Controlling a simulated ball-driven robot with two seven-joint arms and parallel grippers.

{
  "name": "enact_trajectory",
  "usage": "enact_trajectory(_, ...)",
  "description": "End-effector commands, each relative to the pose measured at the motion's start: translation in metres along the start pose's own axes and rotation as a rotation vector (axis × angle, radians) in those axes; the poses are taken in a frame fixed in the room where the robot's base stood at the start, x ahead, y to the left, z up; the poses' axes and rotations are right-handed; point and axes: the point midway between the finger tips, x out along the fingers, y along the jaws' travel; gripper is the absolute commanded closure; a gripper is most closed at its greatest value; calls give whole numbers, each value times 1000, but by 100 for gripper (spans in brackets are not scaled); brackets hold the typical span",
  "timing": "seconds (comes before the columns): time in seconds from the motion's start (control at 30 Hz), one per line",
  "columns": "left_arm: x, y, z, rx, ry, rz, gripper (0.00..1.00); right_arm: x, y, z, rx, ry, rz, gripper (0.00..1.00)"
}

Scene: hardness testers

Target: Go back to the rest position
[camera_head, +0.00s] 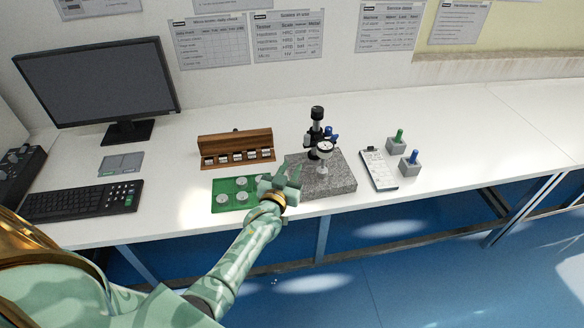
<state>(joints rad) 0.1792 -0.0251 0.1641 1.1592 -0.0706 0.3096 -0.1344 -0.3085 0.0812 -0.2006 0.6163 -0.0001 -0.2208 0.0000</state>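My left gripper (287,174) reaches in from the lower left and is over the front part of the bench. Its two fingers are spread apart, and I see nothing between them. It is at the right end of a green tray (231,208) holding several round pale pieces, and hides part of that tray. Just right of the gripper is a grey granite block (334,186) carrying a black stand with a dial gauge (324,149). The gripper overlaps the block's left edge in the picture; I cannot tell whether they touch. My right gripper is not in view.
A wooden rack (237,142) stands behind the green tray. A clipboard (379,170) and two small grey blocks with green (397,143) and blue (411,167) handles are at the right. A monitor (98,82) and keyboard (82,201) are at the left. The bench's far right is clear.

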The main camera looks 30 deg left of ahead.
Motion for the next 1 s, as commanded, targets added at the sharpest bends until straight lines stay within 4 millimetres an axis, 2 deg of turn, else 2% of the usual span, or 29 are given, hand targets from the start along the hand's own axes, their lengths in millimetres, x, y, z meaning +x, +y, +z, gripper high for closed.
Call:
enact_trajectory(0.27,0,0,0,0,0,0,73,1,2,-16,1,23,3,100)
enact_trajectory(0.43,0,0,0,-3,-1,0,73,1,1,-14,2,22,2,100)
enact_trajectory(0.53,-2,2,14,0,-57,7,73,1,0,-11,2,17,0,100)
enact_trajectory(0.57,-4,4,25,5,-94,12,73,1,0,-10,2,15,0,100)
enact_trajectory(0.67,-23,19,81,33,-260,57,73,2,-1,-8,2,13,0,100)
enact_trajectory(0.7,-39,23,110,50,-336,77,73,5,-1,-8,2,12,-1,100)
enact_trajectory(0.77,-69,28,156,79,-458,108,73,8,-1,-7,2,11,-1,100)
enact_trajectory(0.8,-93,30,187,100,-540,128,73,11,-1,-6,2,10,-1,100)
enact_trajectory(0.87,-131,31,228,133,-657,157,73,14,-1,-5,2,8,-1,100)
enact_trajectory(0.9,-159,30,254,154,-731,176,73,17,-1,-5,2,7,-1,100)
enact_trajectory(0.97,-202,28,289,186,-841,203,73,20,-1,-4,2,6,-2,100)
enact_trajectory(1.0,-233,24,310,207,-912,220,73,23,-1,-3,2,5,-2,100)
